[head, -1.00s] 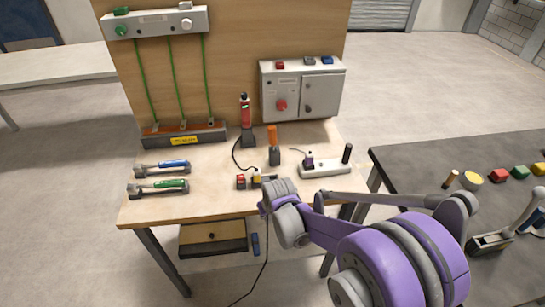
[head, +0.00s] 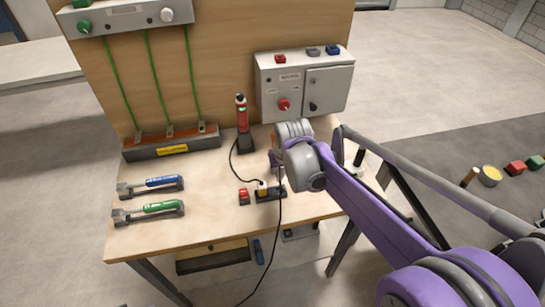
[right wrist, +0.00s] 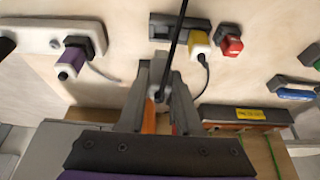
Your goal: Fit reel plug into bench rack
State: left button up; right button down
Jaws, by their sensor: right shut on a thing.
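My right gripper (head: 277,160) is above the back middle of the bench (head: 222,222). It is shut on a small grey piece, seemingly the reel plug (right wrist: 158,97), between the fingers in the right wrist view; the fingers mostly hide it. A black cable (head: 277,225) runs from it down past the bench front. A long dark box with a yellow label (head: 172,150) stands at the back left; it also shows in the right wrist view (right wrist: 245,116). I cannot tell whether this or another socket unit is the bench rack. My left gripper is not in view.
A black strip with a yellow plug (head: 262,188) lies beside a red block (head: 243,197). A red tool (head: 241,112) stands behind. A white strip with a purple plug (right wrist: 72,57) is mostly hidden by my arm in the head view. Blue-handled (head: 160,182) and green-handled (head: 160,207) tools lie left.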

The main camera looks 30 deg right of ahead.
aim_at(281, 180)
jog(key=shift+w, duration=0.1)
jog(key=shift+s+r, duration=0.15)
jog(key=shift+s, duration=0.35)
jog(key=shift+w+f, duration=0.1)
jog(key=shift+f, duration=0.3)
notch_tip(281, 180, down, 2)
jog(key=shift+b, duration=0.8)
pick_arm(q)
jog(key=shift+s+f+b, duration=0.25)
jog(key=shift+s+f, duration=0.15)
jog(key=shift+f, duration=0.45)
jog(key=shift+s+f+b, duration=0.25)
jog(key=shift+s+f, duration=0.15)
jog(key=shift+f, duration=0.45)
pick_arm(e)
jog(key=shift+f, duration=0.9)
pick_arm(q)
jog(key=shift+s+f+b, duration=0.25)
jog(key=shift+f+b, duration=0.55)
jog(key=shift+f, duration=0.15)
pick_arm(e)
jog(key=shift+f, duration=1.25)
jog(key=shift+c, duration=0.2)
grip_release()
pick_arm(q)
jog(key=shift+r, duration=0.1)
pick_arm(e)
jog(key=shift+r, duration=0.1)
